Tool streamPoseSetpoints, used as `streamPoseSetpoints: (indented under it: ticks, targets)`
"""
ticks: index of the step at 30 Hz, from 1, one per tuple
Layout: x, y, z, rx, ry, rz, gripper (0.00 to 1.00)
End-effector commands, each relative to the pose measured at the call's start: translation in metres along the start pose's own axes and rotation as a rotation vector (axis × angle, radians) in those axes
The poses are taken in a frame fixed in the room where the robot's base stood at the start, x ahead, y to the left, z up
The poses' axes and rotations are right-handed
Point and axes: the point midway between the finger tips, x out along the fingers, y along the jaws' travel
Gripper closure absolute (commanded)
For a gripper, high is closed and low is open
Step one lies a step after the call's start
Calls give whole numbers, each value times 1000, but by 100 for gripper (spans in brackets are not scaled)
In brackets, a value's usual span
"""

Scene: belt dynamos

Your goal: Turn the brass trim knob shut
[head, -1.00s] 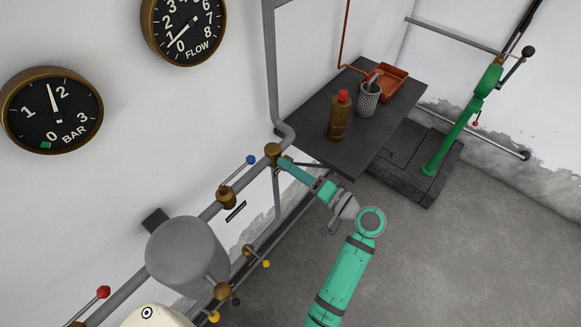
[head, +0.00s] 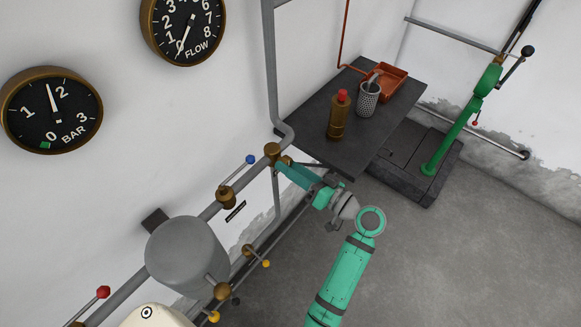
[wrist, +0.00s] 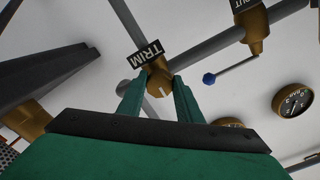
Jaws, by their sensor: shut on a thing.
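The brass trim knob (wrist: 159,80) is in the wrist view, under a black TRIM label (wrist: 146,54), with a pale line on its face. My gripper (wrist: 158,92) is shut on it, one green finger on each side. In the head view the gripper (head: 284,168) meets the brass fitting (head: 272,150) at the pipe below the corner of the dark table; the fingers mostly hide the knob there. The flow gauge (head: 197,14) on the wall has its needle at about 0. The bar gauge (head: 76,120) needle stands between 1 and 2.
A blue-tipped lever (head: 250,160) is close left of my gripper. The dark table (head: 315,145) stands right behind it, with a red-capped bottle (head: 338,118), mesh cup and orange tray. A grey tank (head: 187,258) is lower left. Open floor lies right.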

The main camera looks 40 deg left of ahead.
Motion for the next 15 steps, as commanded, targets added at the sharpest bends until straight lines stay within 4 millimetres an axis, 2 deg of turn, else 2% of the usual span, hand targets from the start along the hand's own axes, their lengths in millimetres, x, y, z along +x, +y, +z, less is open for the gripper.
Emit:
streamPoseSetpoints:
  ticks: [8,9,10,11,15]
  targets:
    - [0,1,1,1,-2,1,90]
    - [0,1,1,1,-2,1,61]
    - [0,1,1,1,-2,1,54]
    - [0,1,1,1,-2,1,49]
    - [0,0,1,1,-1,1,49]
